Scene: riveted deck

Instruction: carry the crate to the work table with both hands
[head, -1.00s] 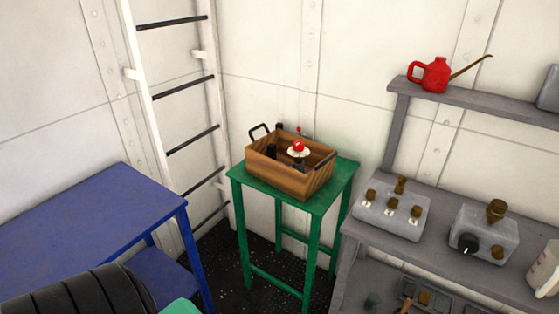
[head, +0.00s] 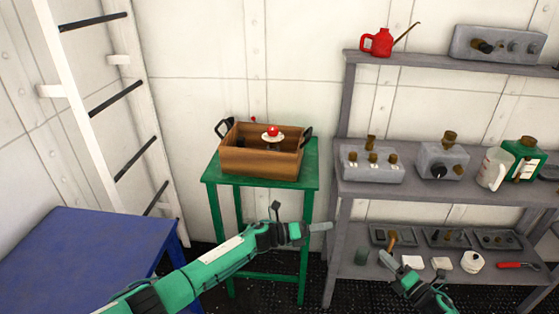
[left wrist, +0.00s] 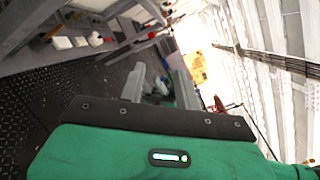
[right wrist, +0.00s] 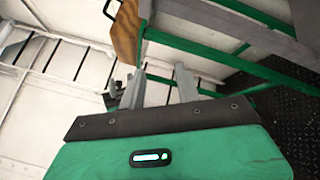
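The wooden crate (head: 262,161) stands upright on a small green stand (head: 212,177) by the back wall. It has a dark handle at each end and holds a red-topped item (head: 272,132) and other things partly hidden by its walls. Part of the crate (right wrist: 125,32) also shows in the right wrist view. A blue table (head: 85,250) is at the lower left. My left gripper (head: 302,217) is open and empty, in front of the stand and below the crate. My right gripper (head: 412,272) is open and empty, lower right, in front of the grey shelves. Neither touches the crate.
Grey shelving (head: 345,190) with control boxes, bottles and small tools stands close to the right of the stand. A red oil can (head: 378,42) is on its top shelf. A white ladder (head: 75,120) rises behind the blue table. Dark floor lies around the stand.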

